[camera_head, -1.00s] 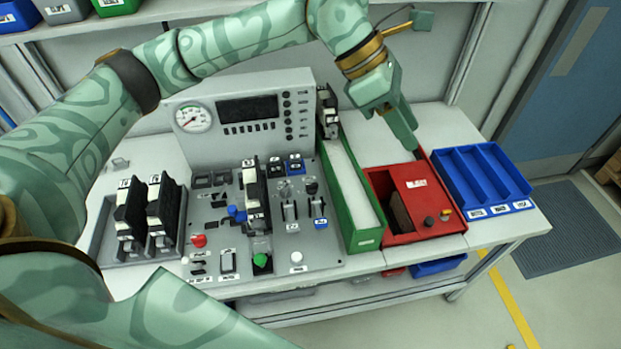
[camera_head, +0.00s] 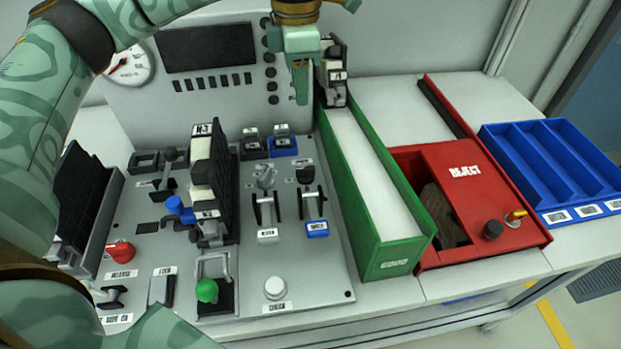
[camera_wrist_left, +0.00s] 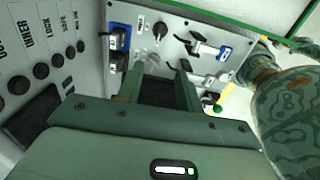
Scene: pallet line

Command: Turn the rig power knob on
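The test rig panel (camera_head: 325,265) carries a black rotary knob (camera_head: 305,174) and a paler knob (camera_head: 265,178) beside it. Their labels are too small to read, so I cannot tell which is the power knob. The black knob also shows in the left wrist view (camera_wrist_left: 160,31). My left gripper (camera_head: 300,97) is above the back of the panel, beyond both knobs and apart from them. In the left wrist view its two fingers (camera_wrist_left: 160,88) stand apart. A dark shape shows between them, seemingly the black module below. My right gripper is out of view.
A tall black-and-white module (camera_head: 212,185) stands in the panel left of the knobs. The green GOOD bin (camera_head: 395,255), with another module (camera_head: 332,75) at its back, and the red REJECT box (camera_head: 520,235) are to the right, then a blue tray (camera_head: 560,170).

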